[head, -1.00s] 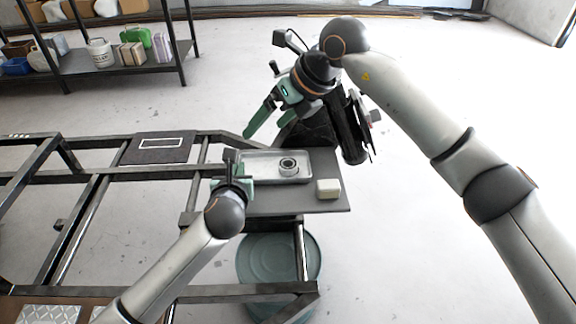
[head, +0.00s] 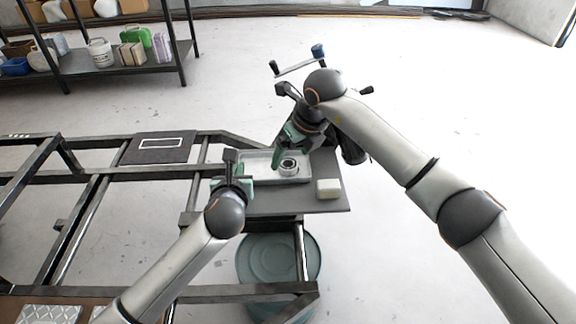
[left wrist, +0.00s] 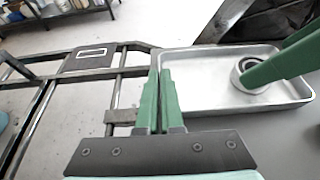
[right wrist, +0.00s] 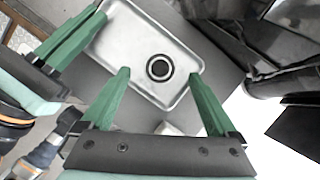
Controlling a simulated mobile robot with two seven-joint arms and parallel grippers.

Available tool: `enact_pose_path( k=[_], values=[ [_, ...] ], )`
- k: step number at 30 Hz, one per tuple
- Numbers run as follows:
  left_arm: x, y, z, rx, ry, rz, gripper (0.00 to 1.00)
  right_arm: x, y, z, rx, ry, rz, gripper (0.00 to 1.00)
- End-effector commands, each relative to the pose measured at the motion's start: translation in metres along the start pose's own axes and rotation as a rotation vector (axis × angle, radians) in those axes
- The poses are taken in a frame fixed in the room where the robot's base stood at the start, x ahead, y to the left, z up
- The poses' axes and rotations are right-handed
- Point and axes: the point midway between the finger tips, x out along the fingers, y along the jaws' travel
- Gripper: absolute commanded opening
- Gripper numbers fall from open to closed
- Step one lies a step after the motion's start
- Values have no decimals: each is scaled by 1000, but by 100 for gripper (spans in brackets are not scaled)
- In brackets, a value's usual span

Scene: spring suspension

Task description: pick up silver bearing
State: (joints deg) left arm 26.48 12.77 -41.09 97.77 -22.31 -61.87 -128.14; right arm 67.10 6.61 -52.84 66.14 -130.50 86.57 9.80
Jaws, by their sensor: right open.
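The silver bearing (head: 289,166) is a short ring with a dark bore. It sits in the right part of a shallow metal tray (head: 262,178), and its round top shows in the right wrist view (right wrist: 160,68). My right gripper (right wrist: 160,76) is open and empty, pointing down over the tray. Its fingertips appear on either side of the bearing in that view; contact cannot be told. My left gripper (left wrist: 159,72) has its green fingers close together at the tray's left edge. Whether the tray wall is between them is unclear.
The tray lies on a grey board (head: 330,202) on a dark metal frame. A pale block (head: 328,188) stands at the board's right. A round drum (head: 262,262) is underneath. A dark pad (head: 160,147) lies on the frame. A shelf (head: 120,66) stands at the back left.

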Motion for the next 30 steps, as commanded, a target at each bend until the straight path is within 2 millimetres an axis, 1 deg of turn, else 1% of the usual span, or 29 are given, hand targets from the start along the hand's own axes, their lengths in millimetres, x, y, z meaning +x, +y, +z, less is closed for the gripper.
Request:
enact_pose_path(
  k=[1, 3, 6, 14, 17, 30],
  values=[
    [0, 0, 0, 0, 1, 1, 0, 9, 1, -2, 2, 2, 4, 94],
    [0, 0, 0, 0, 1, 0, 0, 18, 0, -2, 1, 1, 3, 94],
    [0, 0, 0, 0, 1, 0, 0, 27, 0, -1, 1, 0, 1, 94],
    [0, 0, 0, 0, 1, 0, 0, 30, 0, -1, -1, -2, 0, 94],
    [0, 0, 0, 0, 1, 0, 0, 30, 0, -1, 0, -2, 0, 84],
    [0, 0, 0, 0, 1, 0, 0, 29, 0, -1, 0, -2, 0, 34]
  ],
)
